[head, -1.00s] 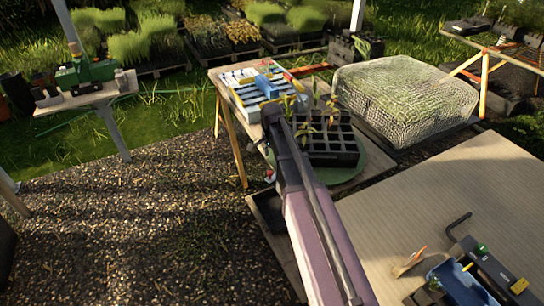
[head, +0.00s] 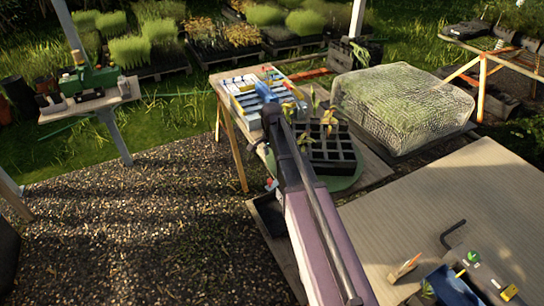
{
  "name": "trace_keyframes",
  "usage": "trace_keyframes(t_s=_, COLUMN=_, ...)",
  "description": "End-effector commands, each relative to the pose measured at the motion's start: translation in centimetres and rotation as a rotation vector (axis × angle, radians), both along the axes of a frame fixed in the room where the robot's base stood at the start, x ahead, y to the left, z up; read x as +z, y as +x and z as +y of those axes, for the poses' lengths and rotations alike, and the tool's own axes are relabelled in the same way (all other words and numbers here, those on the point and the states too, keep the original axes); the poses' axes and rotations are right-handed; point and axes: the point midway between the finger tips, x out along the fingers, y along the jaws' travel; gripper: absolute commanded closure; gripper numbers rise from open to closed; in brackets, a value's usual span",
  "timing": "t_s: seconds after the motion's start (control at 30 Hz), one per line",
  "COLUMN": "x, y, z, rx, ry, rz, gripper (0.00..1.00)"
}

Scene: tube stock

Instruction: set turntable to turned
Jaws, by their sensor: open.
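A dark green round turntable (head: 345,183) lies on the wooden bench, mostly covered. A black cell tray (head: 333,158) with a few leafy seedlings (head: 328,118) stands on it. My arm reaches from the bottom of the picture up across the left side of the tray and turntable. The far end of the arm is beside the tray. My gripper's fingers cannot be made out, so I cannot see any contact with the turntable or tray. A small red and white part shows at the turntable's left edge, too small to identify.
A white-and-yellow compartment box (head: 245,100) stands at the bench's back left. A mesh-covered block (head: 400,108) stands to the right. A large board (head: 440,215) with a blue bin (head: 452,287) fills the lower right. Gravel lies open to the left.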

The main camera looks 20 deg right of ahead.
Motion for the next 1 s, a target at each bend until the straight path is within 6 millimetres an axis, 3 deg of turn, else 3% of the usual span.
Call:
trace_keyframes(t_s=0.4, x=2.1, y=0.0, z=0.0, rx=0.000, ry=0.000, rz=0.000, gripper=0.32)
trace_keyframes(t_s=0.93, x=2.1, y=0.0, z=0.0, rx=0.000, ry=0.000, rz=0.000, gripper=0.32)
trace_keyframes(t_s=1.0, x=2.1, y=0.0, z=0.0, rx=0.001, ry=0.000, rz=0.000, gripper=0.50)
